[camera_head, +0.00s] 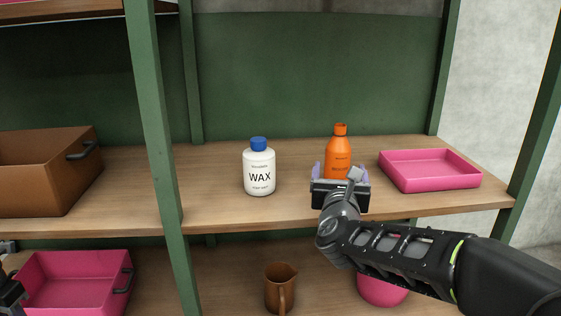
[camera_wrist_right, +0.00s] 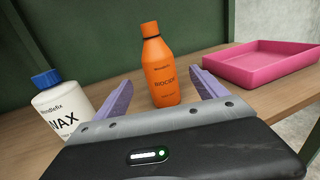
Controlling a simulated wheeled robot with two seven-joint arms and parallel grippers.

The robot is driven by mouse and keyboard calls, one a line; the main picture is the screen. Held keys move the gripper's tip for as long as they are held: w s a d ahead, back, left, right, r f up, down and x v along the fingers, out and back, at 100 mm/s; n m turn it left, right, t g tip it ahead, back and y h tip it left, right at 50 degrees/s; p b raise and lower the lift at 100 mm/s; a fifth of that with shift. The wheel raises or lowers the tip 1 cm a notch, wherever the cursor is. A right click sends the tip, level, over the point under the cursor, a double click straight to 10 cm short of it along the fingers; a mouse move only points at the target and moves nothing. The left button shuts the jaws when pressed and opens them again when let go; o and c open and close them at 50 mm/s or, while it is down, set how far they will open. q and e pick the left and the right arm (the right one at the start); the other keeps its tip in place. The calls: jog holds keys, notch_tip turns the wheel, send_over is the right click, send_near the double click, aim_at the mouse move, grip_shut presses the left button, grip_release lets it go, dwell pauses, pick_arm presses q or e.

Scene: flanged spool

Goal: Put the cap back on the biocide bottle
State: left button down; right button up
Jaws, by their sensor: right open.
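The orange biocide bottle (camera_head: 339,154) stands upright on the wooden shelf, right of the middle. It also shows in the right wrist view (camera_wrist_right: 160,73). An orange cap (camera_wrist_right: 150,29) appears to sit on its neck above a dark ring; I cannot tell if it is fully seated. No loose cap shows. My right gripper (camera_head: 341,172) is open in front of the bottle, its lilac fingers spread to either side, with the bottle beyond or between the tips and not gripped. A dark part at the lower left edge seems to be my left gripper (camera_head: 10,293); its jaws are unclear.
A white wax bottle (camera_head: 259,172) with a blue cap stands left of the biocide bottle. A pink tray (camera_head: 430,184) lies to the right. A brown crate (camera_head: 40,190) is at far left beyond a green post (camera_head: 158,130). A brown mug (camera_head: 279,291) and pink bin (camera_head: 70,292) are below.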

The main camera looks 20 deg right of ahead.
aim_at(339, 160)
jog(key=shift+x, duration=3.4)
jog(key=shift+x, duration=2.6)
jog(key=shift+a, duration=0.1)
grip_shut()
